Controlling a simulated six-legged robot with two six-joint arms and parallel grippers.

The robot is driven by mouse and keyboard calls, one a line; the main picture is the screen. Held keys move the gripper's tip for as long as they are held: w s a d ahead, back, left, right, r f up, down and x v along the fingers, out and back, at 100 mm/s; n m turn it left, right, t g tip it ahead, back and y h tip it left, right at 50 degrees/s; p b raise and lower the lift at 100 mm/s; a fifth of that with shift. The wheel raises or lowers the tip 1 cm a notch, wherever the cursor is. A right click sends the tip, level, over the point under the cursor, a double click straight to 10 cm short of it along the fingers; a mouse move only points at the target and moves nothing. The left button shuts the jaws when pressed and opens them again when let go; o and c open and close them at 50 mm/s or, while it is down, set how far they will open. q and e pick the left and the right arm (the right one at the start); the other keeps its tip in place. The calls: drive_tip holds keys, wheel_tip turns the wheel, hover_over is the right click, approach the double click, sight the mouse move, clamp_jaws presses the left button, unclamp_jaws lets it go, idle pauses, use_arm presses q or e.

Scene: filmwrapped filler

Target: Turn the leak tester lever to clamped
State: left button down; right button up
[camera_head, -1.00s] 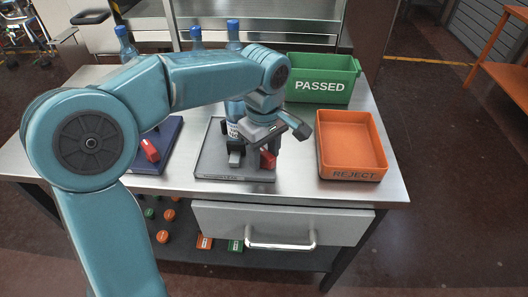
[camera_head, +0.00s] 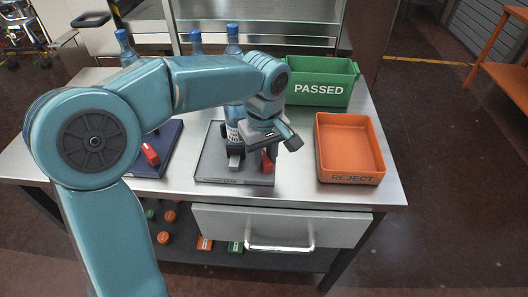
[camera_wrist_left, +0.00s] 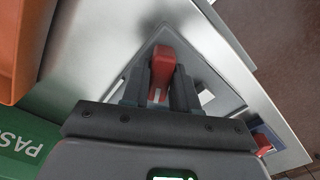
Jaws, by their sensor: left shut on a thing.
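The leak tester (camera_head: 215,165) is a grey tray-like base in the middle of the steel table, with a blue bottle (camera_head: 233,112) standing in it. Its red lever (camera_wrist_left: 161,68) shows between the fingers in the left wrist view, and its red end (camera_head: 267,164) also shows in the head view. My left gripper (camera_wrist_left: 158,92) is shut on the red lever, with one dark finger on each side. In the head view my left gripper (camera_head: 262,155) hides part of the tester. I cannot read the lever's marked position. My right gripper is in neither view.
A green PASSED bin (camera_head: 320,88) stands at the back right, and an orange REJECT bin (camera_head: 350,150) at the front right. A dark blue device with a red handle (camera_head: 150,154) is left of the tester. More bottles (camera_head: 196,42) stand behind.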

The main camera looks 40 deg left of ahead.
use_arm(q)
drive_tip(key=m, duration=0.2)
drive_tip(key=m+p, duration=0.1)
drive_tip(key=shift+r+m, duration=0.2)
drive_tip(key=shift+m, duration=0.2)
drive_tip(key=m+p, duration=0.1)
drive_tip(key=m, duration=0.2)
drive_tip(key=shift+m, duration=0.3)
drive_tip(key=m+p, duration=0.1)
drive_tip(key=m, duration=0.2)
drive_tip(key=shift+w+m+p, duration=0.1)
drive_tip(key=shift+m+p, duration=0.2)
drive_tip(key=shift+p, duration=0.05)
drive_tip(key=shift+m+p, duration=0.55)
drive_tip(key=shift+m, duration=1.35)
drive_tip(key=shift+a, duration=0.1)
drive_tip(key=c, duration=1)
unclamp_jaws()
drive_tip(key=shift+o, duration=0.2)
drive_tip(key=shift+f, duration=0.1)
